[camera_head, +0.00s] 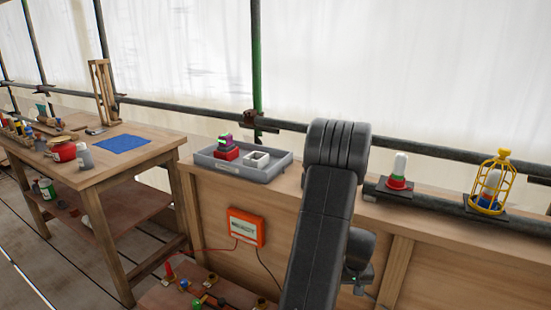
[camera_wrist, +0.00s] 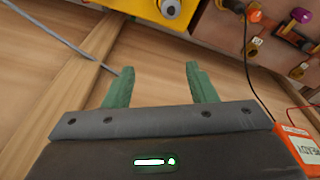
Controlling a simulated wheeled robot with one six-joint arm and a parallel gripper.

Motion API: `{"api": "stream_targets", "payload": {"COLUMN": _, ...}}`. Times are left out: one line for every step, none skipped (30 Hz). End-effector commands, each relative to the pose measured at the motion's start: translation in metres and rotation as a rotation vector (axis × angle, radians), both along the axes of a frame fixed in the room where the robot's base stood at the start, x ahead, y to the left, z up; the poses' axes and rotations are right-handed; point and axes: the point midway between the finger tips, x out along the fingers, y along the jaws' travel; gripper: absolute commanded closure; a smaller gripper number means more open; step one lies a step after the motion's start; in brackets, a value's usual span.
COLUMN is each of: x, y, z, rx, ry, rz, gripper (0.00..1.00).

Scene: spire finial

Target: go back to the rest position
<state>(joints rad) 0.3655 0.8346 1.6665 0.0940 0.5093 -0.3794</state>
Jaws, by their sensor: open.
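My gripper (camera_wrist: 158,90) shows in the wrist view with its two green fingers spread apart. It is open, and nothing is between the fingers. Beyond them is a plain wooden surface. In the head view my dark arm rises in front of the wooden ledge, and the gripper itself cannot be made out there.
A grey tray (camera_head: 262,176) with small blocks sits on the ledge left of my arm. An orange box (camera_head: 246,227) hangs below. A workbench (camera_head: 110,172) stands at left.

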Motion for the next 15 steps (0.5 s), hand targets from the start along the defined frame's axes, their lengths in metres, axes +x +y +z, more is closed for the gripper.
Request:
{"api": "stream_targets", "payload": {"x": 0.004, "y": 0.008, "z": 0.013, "rx": 0.000, "ry": 0.000, "rz": 0.005, "gripper": 0.48}}
{"api": "stream_targets", "payload": {"x": 0.006, "y": 0.011, "z": 0.016, "rx": 0.000, "ry": 0.000, "rz": 0.007, "gripper": 0.48}}
{"api": "stream_targets", "payload": {"x": 0.008, "y": 0.017, "z": 0.022, "rx": 0.000, "ry": 0.000, "rz": 0.008, "gripper": 0.48}}
{"api": "stream_targets", "payload": {"x": 0.010, "y": 0.021, "z": 0.025, "rx": 0.001, "ry": 0.000, "rz": 0.009, "gripper": 0.48}}
{"api": "stream_targets", "payload": {"x": 0.011, "y": 0.025, "z": 0.029, "rx": 0.001, "ry": 0.001, "rz": 0.011, "gripper": 0.48}}
{"api": "stream_targets", "payload": {"x": 0.013, "y": 0.030, "z": 0.034, "rx": 0.000, "ry": 0.001, "rz": 0.012, "gripper": 0.48}}
{"api": "stream_targets", "payload": {"x": 0.015, "y": 0.034, "z": 0.038, "rx": 0.000, "ry": 0.001, "rz": 0.014, "gripper": 0.48}}
{"api": "stream_targets", "payload": {"x": 0.017, "y": 0.038, "z": 0.042, "rx": 0.000, "ry": 0.001, "rz": 0.015, "gripper": 0.48}}
{"api": "stream_targets", "payload": {"x": 0.019, "y": 0.044, "z": 0.048, "rx": 0.000, "ry": 0.001, "rz": 0.017, "gripper": 0.48}}
{"api": "stream_targets", "payload": {"x": 0.020, "y": 0.047, "z": 0.052, "rx": -0.001, "ry": 0.001, "rz": 0.019, "gripper": 0.48}}
{"api": "stream_targets", "payload": {"x": 0.022, "y": 0.051, "z": 0.056, "rx": -0.001, "ry": 0.001, "rz": 0.020, "gripper": 0.48}}
{"api": "stream_targets", "payload": {"x": 0.024, "y": 0.057, "z": 0.061, "rx": -0.001, "ry": 0.001, "rz": 0.021, "gripper": 0.48}}
{"api": "stream_targets", "payload": {"x": 0.025, "y": 0.061, "z": 0.065, "rx": -0.001, "ry": 0.000, "rz": 0.023, "gripper": 0.48}}
{"api": "stream_targets", "payload": {"x": 0.026, "y": 0.065, "z": 0.069, "rx": 0.000, "ry": 0.000, "rz": 0.023, "gripper": 0.48}}
{"api": "stream_targets", "payload": {"x": 0.028, "y": 0.071, "z": 0.074, "rx": -0.001, "ry": 0.000, "rz": 0.025, "gripper": 0.48}}
